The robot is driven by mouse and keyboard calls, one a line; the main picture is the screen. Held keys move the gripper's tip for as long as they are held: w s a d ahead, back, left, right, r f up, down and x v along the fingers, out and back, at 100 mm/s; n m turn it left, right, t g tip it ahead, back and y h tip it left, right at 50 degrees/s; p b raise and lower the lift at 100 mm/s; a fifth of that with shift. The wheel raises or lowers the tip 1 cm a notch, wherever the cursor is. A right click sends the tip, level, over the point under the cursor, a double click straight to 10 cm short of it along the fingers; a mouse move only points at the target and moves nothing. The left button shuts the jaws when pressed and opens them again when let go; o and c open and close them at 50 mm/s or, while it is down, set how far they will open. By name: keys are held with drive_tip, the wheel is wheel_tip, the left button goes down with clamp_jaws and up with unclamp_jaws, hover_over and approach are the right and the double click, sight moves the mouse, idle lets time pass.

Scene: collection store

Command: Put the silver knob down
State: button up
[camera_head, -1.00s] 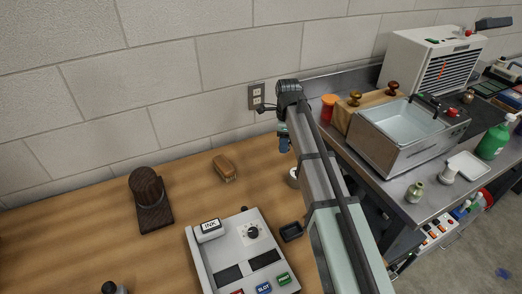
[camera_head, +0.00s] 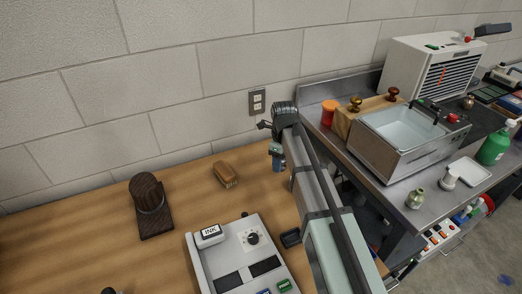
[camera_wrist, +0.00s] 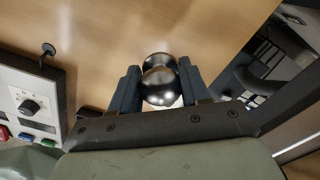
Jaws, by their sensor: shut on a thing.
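The silver knob (camera_wrist: 160,82) is round and shiny, with a second rounded part behind it. It sits between the two dark blue fingers of my gripper (camera_wrist: 158,76) in the wrist view, and the fingers are shut on it. Wooden tabletop shows beyond it; I cannot tell its height above the wood. In the head view my gripper (camera_head: 277,157) is over the right part of the wooden table (camera_head: 95,225), near the wall. The knob cannot be made out there.
A grey control box (camera_head: 220,255) and a small black tray (camera_head: 291,238) stand in front. A wooden brush (camera_head: 226,174) and a dark wooden stand (camera_head: 150,205) lie left. A metal bench (camera_head: 400,205) with a water basin (camera_head: 408,125) is at right. Wood between brush and gripper is bare.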

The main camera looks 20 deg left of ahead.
hover_over(261, 155)
wheel_tip(261, 155, down, 3)
drive_tip(key=shift+s+r, duration=0.1)
drive_tip(key=shift+a+f, duration=0.1)
drive_tip(key=shift+f, duration=2)
drive_tip(key=shift+f, duration=0.15)
drive_tip(key=o, duration=1.2)
wheel_tip(261, 155, up, 12)
